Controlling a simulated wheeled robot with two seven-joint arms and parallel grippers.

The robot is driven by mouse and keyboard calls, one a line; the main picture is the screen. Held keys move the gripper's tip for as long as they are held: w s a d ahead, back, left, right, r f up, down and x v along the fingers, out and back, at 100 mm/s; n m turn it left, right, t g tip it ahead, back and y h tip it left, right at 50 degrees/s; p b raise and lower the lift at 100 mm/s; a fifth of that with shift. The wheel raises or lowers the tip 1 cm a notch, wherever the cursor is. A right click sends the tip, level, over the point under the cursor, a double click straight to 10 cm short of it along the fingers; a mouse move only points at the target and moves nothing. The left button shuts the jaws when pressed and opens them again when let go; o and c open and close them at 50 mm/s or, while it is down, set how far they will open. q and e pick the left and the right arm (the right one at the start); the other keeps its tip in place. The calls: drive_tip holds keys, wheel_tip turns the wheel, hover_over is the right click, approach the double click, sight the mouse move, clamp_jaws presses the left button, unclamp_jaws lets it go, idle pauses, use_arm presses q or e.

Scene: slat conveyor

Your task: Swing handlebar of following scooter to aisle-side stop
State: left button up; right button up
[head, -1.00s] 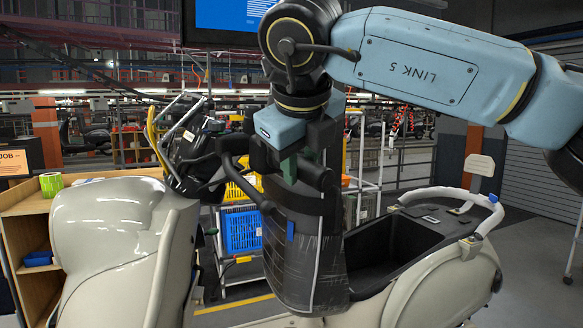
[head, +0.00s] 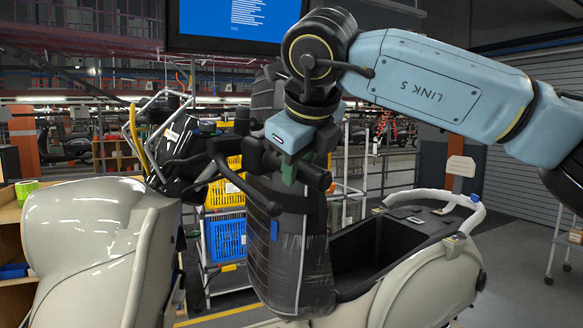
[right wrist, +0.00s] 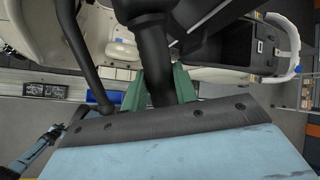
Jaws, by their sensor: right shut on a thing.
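The cream scooter shows in the head view, with its front shield (head: 85,235) at the left and its open storage bucket (head: 375,255) at the right. The black handlebar (head: 178,150) stands above the shield, with bare cables and wires at its middle. My right gripper (head: 289,168) has green fingers shut on the handlebar's near grip. In the right wrist view the green fingers (right wrist: 160,90) lie on both sides of the black grip (right wrist: 152,40), and a black lever (right wrist: 82,55) runs beside it. The handlebar's far end is partly hidden.
A dark, plastic-wrapped part, apparently the raised seat (head: 295,262), stands close behind my right gripper. Yellow and blue crates (head: 226,237) on a rack stand behind the scooter. A wooden shelf (head: 12,215) is at the left.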

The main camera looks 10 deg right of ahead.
drive_tip(key=shift+w+d+f, duration=0.25)
drive_tip(key=shift+d+f, duration=0.1)
drive_tip(key=shift+f, duration=0.05)
drive_tip(key=shift+w+d+f+n+y+b, duration=0.3)
drive_tip(key=shift+w+d+f+n+b, duration=0.1)
drive_tip(key=shift+w+d+b, duration=0.1)
drive_tip(key=shift+w+d+f+n+y+b, duration=0.3)
drive_tip(key=shift+w+d+n+b, duration=0.15)
drive_tip(key=shift+w, duration=0.3)
drive_tip(key=o, duration=1.1)
drive_tip(key=shift+d, duration=0.1)
drive_tip(key=shift+c, duration=0.2)
drive_tip(key=shift+r, duration=0.15)
